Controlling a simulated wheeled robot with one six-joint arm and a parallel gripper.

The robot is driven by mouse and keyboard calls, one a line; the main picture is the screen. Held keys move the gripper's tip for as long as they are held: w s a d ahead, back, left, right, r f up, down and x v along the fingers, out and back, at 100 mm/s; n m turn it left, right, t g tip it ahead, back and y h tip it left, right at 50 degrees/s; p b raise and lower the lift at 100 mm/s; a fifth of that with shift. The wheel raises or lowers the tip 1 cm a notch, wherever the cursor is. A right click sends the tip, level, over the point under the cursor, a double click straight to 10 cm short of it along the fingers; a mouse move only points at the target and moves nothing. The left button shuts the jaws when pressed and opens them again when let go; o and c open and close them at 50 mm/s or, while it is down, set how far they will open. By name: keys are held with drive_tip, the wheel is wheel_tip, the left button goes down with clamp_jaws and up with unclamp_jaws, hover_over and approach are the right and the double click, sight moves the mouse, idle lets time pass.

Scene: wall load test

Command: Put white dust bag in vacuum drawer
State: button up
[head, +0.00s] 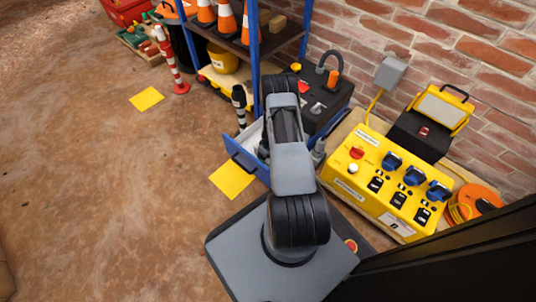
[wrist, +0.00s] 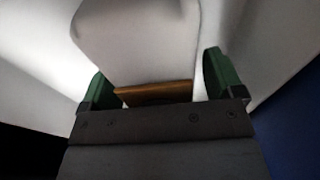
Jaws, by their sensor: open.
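The white dust bag (wrist: 138,38), with a brown collar strip (wrist: 155,93), lies between and beyond the fingers, against pale drawer surfaces. I cannot tell whether a finger touches it. The bag is hidden in the head view.
A blue shelf rack (head: 256,60) with traffic cones stands behind. A yellow socket box (head: 385,185) is close on the right, before a brick wall. A yellow floor patch (head: 232,181) lies left of the drawer. The floor at left is mostly clear.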

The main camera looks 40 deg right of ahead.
drive_tip(key=r+p, duration=0.1)
drive_tip(key=r, duration=0.2)
drive_tip(key=r+p, duration=0.2)
drive_tip(key=r, duration=0.2)
drive_tip(key=s+r+p, duration=0.1)
drive_tip(key=r, duration=0.3)
drive_tip(key=shift+s+d, duration=0.1)
drive_tip(key=shift+d, duration=0.05)
drive_tip(key=w+a+r, duration=0.1)
drive_tip(key=a+r, duration=0.5)
drive_tip(key=r, duration=0.7)
drive_tip(key=w+a+r, duration=0.1)
drive_tip(key=a+r, duration=0.6)
drive_tip(key=r, duration=0.6)
drive_tip(key=s+a+r+m, duration=0.1)
drive_tip(key=s+a+r, duration=0.3)
drive_tip(key=s+r, duration=0.2)
drive_tip(key=s+a+r+m+t, duration=0.1)
drive_tip(key=s+a+r, duration=0.4)
drive_tip(key=s+r, duration=0.2)
drive_tip(key=shift+s, duration=0.65)
drive_tip(key=shift+a+p, duration=0.1)
drive_tip(key=shift+p, duration=0.2)
